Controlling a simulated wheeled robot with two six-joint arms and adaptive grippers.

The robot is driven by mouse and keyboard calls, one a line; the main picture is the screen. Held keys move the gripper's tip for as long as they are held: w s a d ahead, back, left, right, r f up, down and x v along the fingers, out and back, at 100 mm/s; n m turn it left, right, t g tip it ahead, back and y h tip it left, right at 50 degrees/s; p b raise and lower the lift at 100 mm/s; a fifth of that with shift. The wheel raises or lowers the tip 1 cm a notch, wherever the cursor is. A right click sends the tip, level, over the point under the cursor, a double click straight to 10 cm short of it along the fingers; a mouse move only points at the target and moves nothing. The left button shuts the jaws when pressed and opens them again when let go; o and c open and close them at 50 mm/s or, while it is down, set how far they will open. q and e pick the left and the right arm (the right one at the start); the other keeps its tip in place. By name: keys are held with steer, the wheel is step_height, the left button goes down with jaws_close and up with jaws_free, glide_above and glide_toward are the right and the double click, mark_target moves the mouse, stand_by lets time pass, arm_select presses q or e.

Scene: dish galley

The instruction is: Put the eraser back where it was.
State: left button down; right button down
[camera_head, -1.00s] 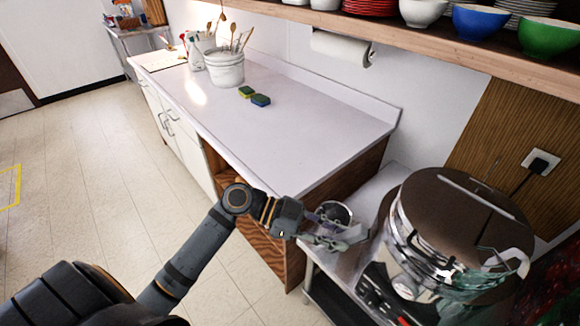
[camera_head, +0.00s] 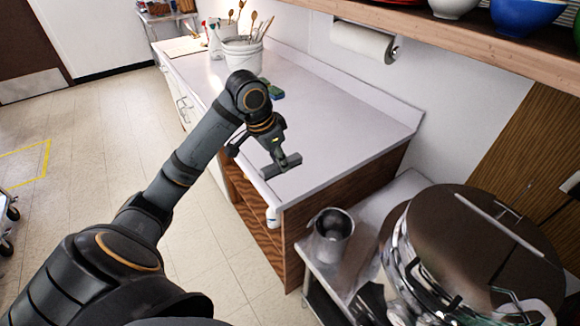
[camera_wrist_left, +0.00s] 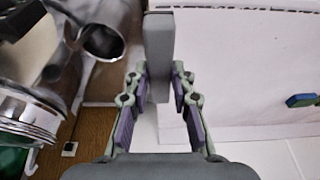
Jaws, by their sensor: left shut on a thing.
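My left gripper (camera_head: 270,150) is above the near end of the white counter, its arm coming in from the left. It is shut on a grey bar-shaped block, which I take to be the eraser (camera_head: 283,166). In the left wrist view the eraser (camera_wrist_left: 160,50) sits upright in the picture between the fingers (camera_wrist_left: 160,86), its far part sticking out beyond them. The block looks held clear of the counter top. My right gripper is not in view.
Sponges (camera_head: 275,92) and a white bucket of utensils (camera_head: 242,56) stand farther back on the white counter (camera_head: 345,125). A metal cup (camera_head: 332,232) stands on the lower steel table, beside a large round appliance (camera_head: 470,250). The counter's near half is clear.

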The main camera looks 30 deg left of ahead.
arm_select(q)
steer(key=w+a+f+p, duration=0.1)
steer(key=w+f, duration=0.2)
steer(key=w+a+f, duration=0.2)
steer(key=w+f, duration=0.1)
steer(key=w, duration=0.1)
steer(key=w+a+f+p, duration=0.1)
steer(key=w+a+f, duration=0.1)
steer(key=w, duration=0.2)
steer(key=shift+w+a+f+p, duration=0.2)
steer(key=shift+a+f+p, duration=0.1)
steer(key=shift+f, duration=0.1)
steer(key=shift+w+f, duration=0.2)
steer(key=shift+f, duration=0.1)
step_height(320, 180, down, 3)
steer(key=shift+w+a+f+p, duration=0.1)
steer(key=shift+p, duration=0.6)
steer(key=shift+f, duration=0.15)
steer(key=c, duration=1.1)
jaws_free()
steer(key=shift+c, duration=0.2)
